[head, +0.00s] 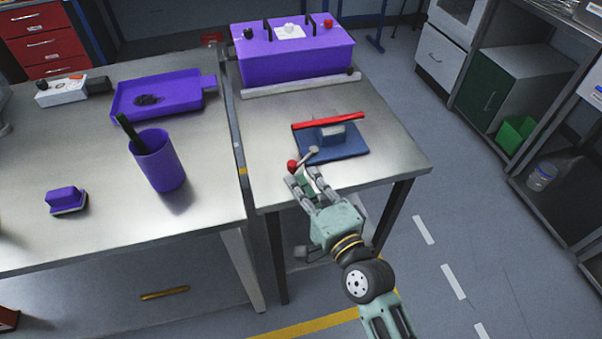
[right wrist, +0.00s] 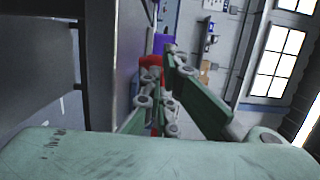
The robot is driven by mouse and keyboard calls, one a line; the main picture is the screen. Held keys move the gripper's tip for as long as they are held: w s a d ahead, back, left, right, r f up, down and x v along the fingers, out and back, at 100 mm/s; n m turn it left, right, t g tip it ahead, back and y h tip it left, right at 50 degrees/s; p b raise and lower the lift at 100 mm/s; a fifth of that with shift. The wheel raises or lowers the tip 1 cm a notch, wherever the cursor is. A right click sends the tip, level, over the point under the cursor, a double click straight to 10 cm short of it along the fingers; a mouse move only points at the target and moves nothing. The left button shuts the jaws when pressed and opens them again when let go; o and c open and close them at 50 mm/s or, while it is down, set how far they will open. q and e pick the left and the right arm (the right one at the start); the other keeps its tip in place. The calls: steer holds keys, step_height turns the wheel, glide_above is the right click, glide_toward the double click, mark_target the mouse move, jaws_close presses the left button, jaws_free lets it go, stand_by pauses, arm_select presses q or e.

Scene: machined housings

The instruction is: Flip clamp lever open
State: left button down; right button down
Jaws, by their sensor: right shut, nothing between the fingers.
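A clamp fixture with a blue base (head: 345,152) and a pale block (head: 331,131) sits on the right-hand metal table. A long red bar (head: 320,122) runs across its back. A short grey lever rod (head: 311,154) with a red ball knob (head: 292,166) points toward the near left from the base. My right gripper (head: 303,176) is shut and empty, its fingertips right by the knob; I cannot tell if they touch. In the right wrist view a red part (right wrist: 150,61), likely the knob, shows beside the fingertips (right wrist: 161,66). My left gripper is not in view.
A purple box (head: 290,60) with knobs stands at the back of the right table (head: 390,150). The left table holds a purple cup (head: 160,165), a purple tray (head: 165,98) and a small purple block (head: 65,200). The table is clear right of the clamp.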

mark_target(290, 173)
steer(key=shift+w+a, duration=0.25)
steer(key=shift+w, duration=0.25)
steer(key=shift+w+a, duration=0.15)
steer(key=shift+w, duration=0.15)
steer(key=shift+a, duration=0.1)
steer(key=shift+w+a+r+p, duration=0.2)
steer(key=shift+w+a+p, duration=0.05)
steer(key=shift+a+p, duration=0.5)
steer(key=shift+w+a, duration=0.2)
steer(key=shift+a, duration=0.15)
steer(key=shift+f, duration=0.15)
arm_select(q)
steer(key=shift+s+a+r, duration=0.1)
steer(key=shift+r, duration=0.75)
